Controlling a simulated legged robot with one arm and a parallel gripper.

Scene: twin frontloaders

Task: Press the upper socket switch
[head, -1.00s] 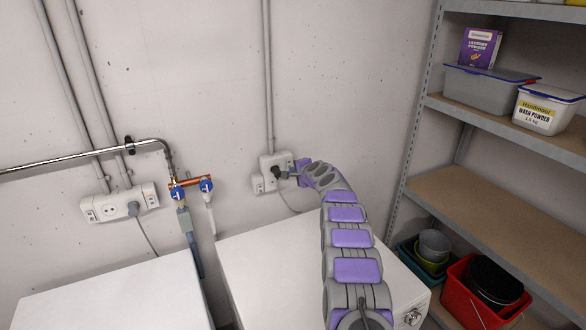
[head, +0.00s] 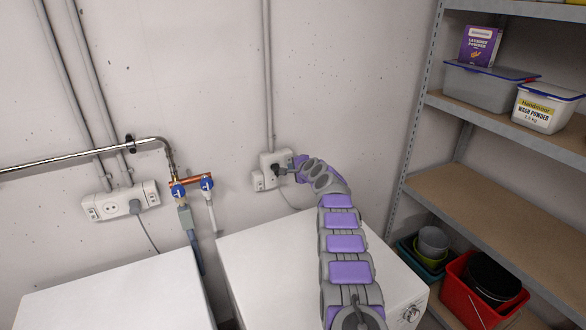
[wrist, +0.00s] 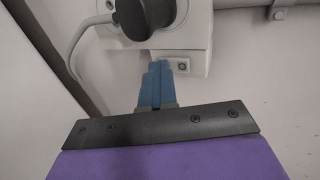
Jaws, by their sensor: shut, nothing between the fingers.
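The right wall socket (head: 268,160) is a white box above the right white machine, with a dark plug (head: 280,170) in it. In the wrist view the socket box (wrist: 197,38) fills the top middle, with the round dark plug (wrist: 146,14) and its grey cable at left. A small switch (wrist: 182,66) with a dark square mark sits on the box's near end. My gripper (wrist: 157,66) is shut and empty. Its blue fingertips are at the box's near edge, just left of the switch; I cannot tell whether they touch. In the head view my gripper (head: 292,170) is beside the plug, partly hidden by my wrist.
A second socket (head: 110,205) with a plug is on the left wall. Blue-handled water valves (head: 192,187) and pipes stand between the sockets. Two white machines (head: 280,240) are below. A shelf rack (head: 470,205) with boxes and tubs stands at right.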

